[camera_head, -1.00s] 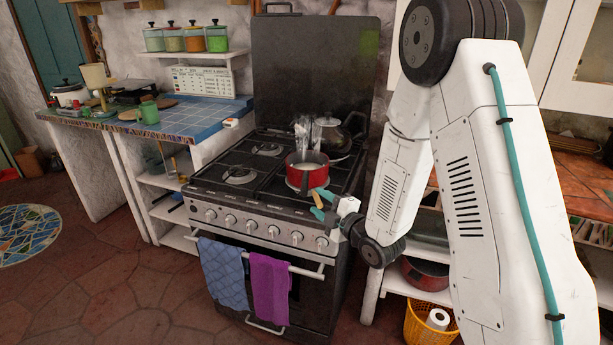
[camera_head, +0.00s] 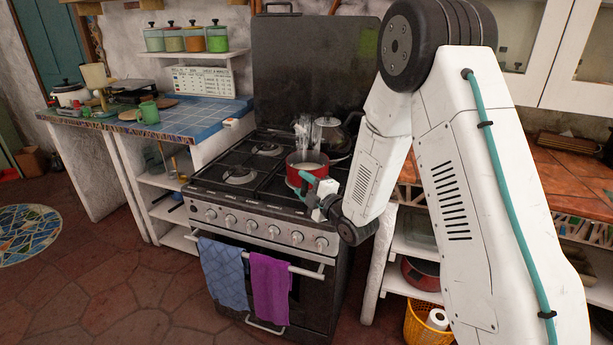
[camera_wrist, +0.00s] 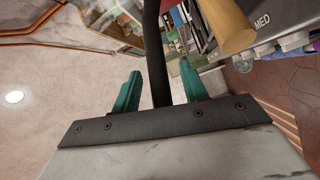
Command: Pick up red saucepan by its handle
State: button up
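The red saucepan (camera_head: 308,171) with pale contents sits on the front right of the stove. In the head view my gripper (camera_head: 306,188) is at the pan's near side and hides its handle. In the wrist view the wooden handle (camera_wrist: 228,25) is at the upper right, beyond the right fingertip and outside the gap between the fingers.
A kettle (camera_head: 329,133) and clear glassware (camera_head: 302,132) stand close behind the pan. The raised stove lid (camera_head: 310,70) is at the back. Stove knobs (camera_head: 272,231) and towels (camera_head: 270,285) are along the front. The left burners are free.

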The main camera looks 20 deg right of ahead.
grip_shut()
dwell(1.2)
jog(key=shift+r, duration=0.15)
